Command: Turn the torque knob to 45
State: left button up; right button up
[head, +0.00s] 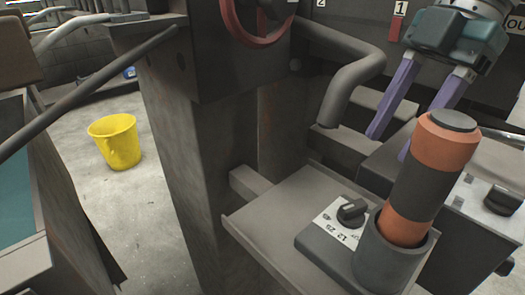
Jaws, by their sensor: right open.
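A black knob (352,212) sits on a white marked plate (340,222) on a grey base, beside a grey cup. The markings are too small to read surely, so its setting is unclear. A second dark knob (503,200) is on a grey box at the right edge. I cannot tell which one is the torque knob. My right gripper (390,146) is open, its two purple fingers spread and pointing down. It appears above and behind the first knob, apart from it, with nothing between the fingers. The orange and black cylinder partly hides one fingertip. My left gripper is not in view.
The orange and black cylinder (432,170) stands tilted in the grey cup (390,262), close to the first knob. A bent grey pipe (350,85) and a red handwheel (258,38) are behind. A yellow bucket (116,142) stands on the floor at left.

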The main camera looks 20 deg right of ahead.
aim_at(351, 206)
jog(key=b+x, duration=0.1)
jog(key=x, duration=0.8)
jog(key=shift+a+f, duration=0.1)
jog(key=shift+f, duration=0.2)
grip_shut()
